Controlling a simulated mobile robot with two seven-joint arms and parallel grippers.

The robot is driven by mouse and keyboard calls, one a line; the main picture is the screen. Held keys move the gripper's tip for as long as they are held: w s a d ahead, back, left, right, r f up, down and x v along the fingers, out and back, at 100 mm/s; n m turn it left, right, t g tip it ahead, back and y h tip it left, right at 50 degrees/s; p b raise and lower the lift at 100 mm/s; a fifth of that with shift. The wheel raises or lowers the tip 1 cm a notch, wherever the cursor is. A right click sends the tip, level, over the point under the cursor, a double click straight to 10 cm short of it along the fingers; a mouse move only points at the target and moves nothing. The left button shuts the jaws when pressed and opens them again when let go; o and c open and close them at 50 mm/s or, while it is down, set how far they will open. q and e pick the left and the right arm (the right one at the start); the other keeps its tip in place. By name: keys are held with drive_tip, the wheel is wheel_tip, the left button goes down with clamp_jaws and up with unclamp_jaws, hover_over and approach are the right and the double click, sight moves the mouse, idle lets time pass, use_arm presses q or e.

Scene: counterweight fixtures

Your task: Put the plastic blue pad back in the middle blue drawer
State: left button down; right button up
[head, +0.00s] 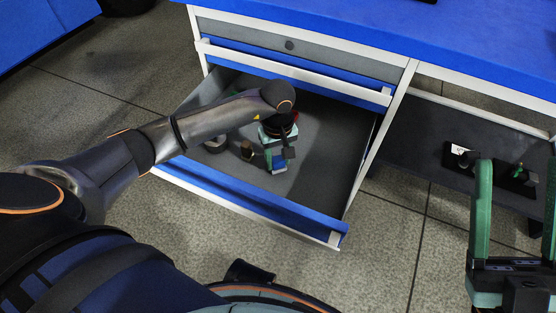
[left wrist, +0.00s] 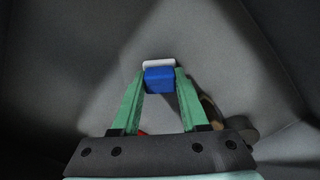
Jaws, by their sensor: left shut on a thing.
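The blue pad (head: 278,163), a small blue block with a white edge, is between the fingertips of my left gripper (head: 275,153), which is shut on it. It also shows in the left wrist view (left wrist: 160,80). The gripper points down inside the open blue-fronted drawer (head: 240,200), over its grey floor. I cannot tell if the pad touches the floor. My right gripper (head: 517,205) is at the lower right, its green fingers wide apart and empty, outside the drawer.
A brown object (head: 247,149) and a dark round object (head: 215,144) lie in the drawer, left of my left gripper. Above are a blue drawer with a white handle (head: 290,70) and a grey drawer (head: 290,45). A dark shelf (head: 420,160) at right holds small items.

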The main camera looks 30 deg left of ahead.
sight(278, 159)
use_arm(q)
drive_tip(key=shift+r, duration=0.1)
drive_tip(key=shift+f, duration=0.2)
drive_tip(key=shift+c, duration=2.1)
unclamp_jaws()
drive_tip(key=shift+r, duration=0.15)
drive_tip(key=shift+r, duration=0.35)
wheel_tip(278, 159, up, 12)
drive_tip(key=p, duration=0.4)
drive_tip(key=shift+f, duration=0.25)
